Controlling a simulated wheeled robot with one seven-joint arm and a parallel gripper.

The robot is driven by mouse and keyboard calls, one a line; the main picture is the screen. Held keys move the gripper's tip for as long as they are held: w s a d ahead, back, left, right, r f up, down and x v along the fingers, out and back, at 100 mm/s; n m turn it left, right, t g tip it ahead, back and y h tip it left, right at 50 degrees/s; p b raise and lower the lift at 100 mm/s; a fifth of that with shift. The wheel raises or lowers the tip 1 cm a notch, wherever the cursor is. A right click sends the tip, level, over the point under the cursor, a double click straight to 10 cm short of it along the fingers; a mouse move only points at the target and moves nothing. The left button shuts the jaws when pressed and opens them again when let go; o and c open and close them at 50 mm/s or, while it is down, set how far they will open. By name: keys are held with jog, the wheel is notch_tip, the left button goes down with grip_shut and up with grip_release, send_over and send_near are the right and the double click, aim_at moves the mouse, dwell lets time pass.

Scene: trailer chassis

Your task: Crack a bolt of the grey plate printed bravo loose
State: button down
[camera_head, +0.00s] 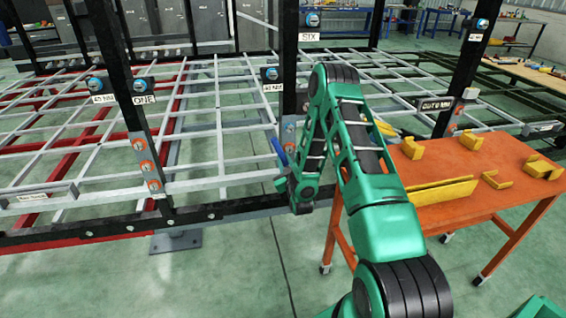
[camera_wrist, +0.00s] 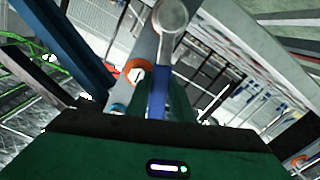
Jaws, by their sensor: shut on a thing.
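My gripper (camera_head: 284,180) is shut on a tool with a blue handle (camera_wrist: 157,92) and a round grey metal head (camera_wrist: 170,15). The blue handle also shows in the head view (camera_head: 279,150), in front of the middle post. A grey plate (camera_head: 289,145) with orange-ringed bolts sits on that post, partly hidden by my arm. In the wrist view an orange-ringed bolt (camera_wrist: 137,72) lies just left of the tool. I cannot tell whether the tool's head touches a bolt. Another grey plate (camera_head: 144,160) with orange-ringed bolts is on the left post. I cannot read "bravo" on either.
Black posts and rails (camera_head: 110,229) and a pale grid frame fill the left and middle. An orange table (camera_head: 480,215) with yellow parts stands at the right, close to my arm. Blue knobs (camera_head: 270,73) stick out from the posts above the plates. Green floor lies open in front.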

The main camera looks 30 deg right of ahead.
jog(key=shift+a, duration=0.1)
jog(key=shift+w+a+f+n, duration=0.25)
jog(key=shift+a+n, duration=0.2)
jog(key=shift+n, duration=0.45)
jog(key=shift+f, duration=0.1)
jog(key=shift+w+a+f+n, duration=0.1)
jog(key=shift+a+f+n, duration=0.15)
jog(key=shift+n, duration=0.25)
jog(key=shift+a+f+n, duration=0.1)
jog(key=shift+a+n, duration=0.2)
jog(key=shift+n, duration=0.2)
jog(key=shift+w+a+f+n, duration=0.15)
jog(key=shift+a+f+n, duration=0.35)
jog(key=shift+n, duration=0.4)
